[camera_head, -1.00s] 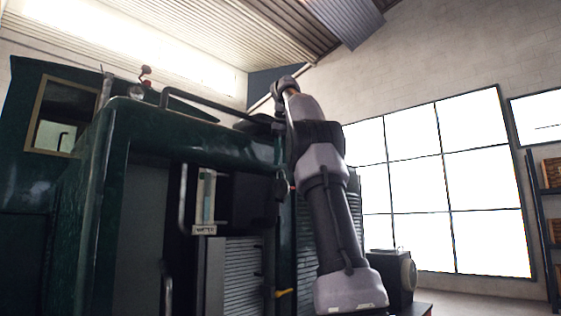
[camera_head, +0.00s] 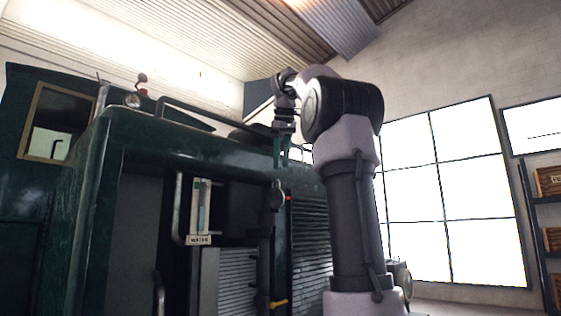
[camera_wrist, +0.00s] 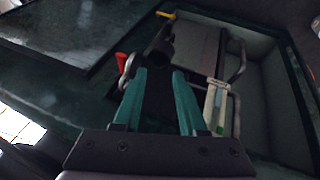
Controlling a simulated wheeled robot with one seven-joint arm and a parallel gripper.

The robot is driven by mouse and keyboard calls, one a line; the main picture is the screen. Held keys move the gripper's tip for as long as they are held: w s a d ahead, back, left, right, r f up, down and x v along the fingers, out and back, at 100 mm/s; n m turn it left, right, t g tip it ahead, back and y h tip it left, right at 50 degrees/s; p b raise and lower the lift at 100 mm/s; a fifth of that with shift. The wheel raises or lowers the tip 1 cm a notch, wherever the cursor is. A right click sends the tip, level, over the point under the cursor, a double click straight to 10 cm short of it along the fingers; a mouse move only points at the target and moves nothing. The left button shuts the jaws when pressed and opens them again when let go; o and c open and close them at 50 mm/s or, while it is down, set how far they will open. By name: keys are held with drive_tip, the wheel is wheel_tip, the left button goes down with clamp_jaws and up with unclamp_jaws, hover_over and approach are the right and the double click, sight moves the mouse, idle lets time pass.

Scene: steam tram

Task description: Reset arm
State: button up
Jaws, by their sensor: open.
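My gripper (camera_head: 291,160) hangs from my bent arm in front of the green steam tram's (camera_head: 185,140) upper side in the head view, with its teal fingers pointing down. In the wrist view my gripper (camera_wrist: 158,75) is open, its two teal fingers spread apart. I see nothing held between them. A dark rounded fitting shows beyond the fingertips; I cannot tell how far away it is.
A water gauge (camera_head: 200,210) with a label and a grab rail stand in the tram's recess. A yellow handle (camera_head: 278,303) sits low, right of it. Bright windows (camera_head: 460,190) and a shelf (camera_head: 545,230) stand at the right.

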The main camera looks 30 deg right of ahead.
idle(0.4)
drive_tip(key=s+a+f+m+y, duration=0.1)
drive_tip(key=s+a+f+m, duration=0.2)
drive_tip(key=f, duration=0.8)
drive_tip(key=s+a+f+m+t+y, duration=0.1)
drive_tip(key=s+a+f+m, duration=0.2)
drive_tip(key=s+a+f, duration=0.4)
drive_tip(key=s+a+f+m+y, duration=0.1)
drive_tip(key=s+a+f+m, duration=0.2)
drive_tip(key=s+f, duration=0.6)
wheel_tip(320, 180, down, 6)
drive_tip(key=a, duration=0.2)
drive_tip(key=shift+s+a+f+t+y, duration=0.15)
drive_tip(key=shift+a+f+t+y, duration=0.05)
drive_tip(key=shift+a+t+y, duration=0.2)
